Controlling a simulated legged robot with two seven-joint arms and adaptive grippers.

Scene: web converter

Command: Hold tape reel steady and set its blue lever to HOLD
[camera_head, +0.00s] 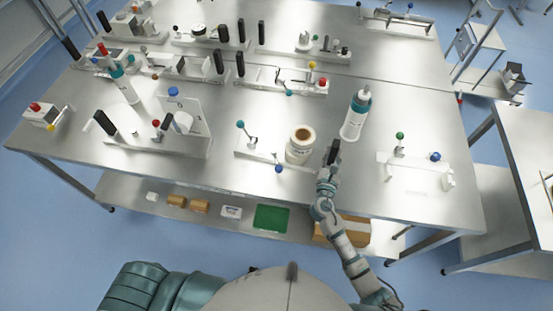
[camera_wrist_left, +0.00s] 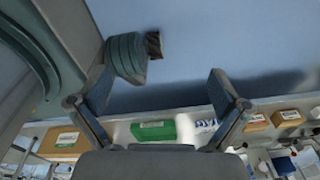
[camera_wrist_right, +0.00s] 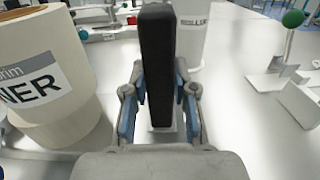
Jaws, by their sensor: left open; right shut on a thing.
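The tape reel (camera_head: 300,146) is a cream roll with a brown core, standing on a pale base plate. In the right wrist view the large labelled roll (camera_wrist_right: 45,75) is on the left. Which is the task's lever, and any HOLD mark, I cannot tell. My right gripper (camera_wrist_right: 158,100) is shut on a black upright handle (camera_wrist_right: 157,50), just right of the reel. My left gripper (camera_wrist_left: 170,95) is open and empty, away from the table top.
A white bottle with a teal cap (camera_head: 355,115) stands behind the right gripper. A fixture with green and blue knobs (camera_head: 415,160) is to the right. A plate with a red knob (camera_head: 160,142) is to the left. Boxes and a green tray (camera_head: 272,218) lie on the lower shelf.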

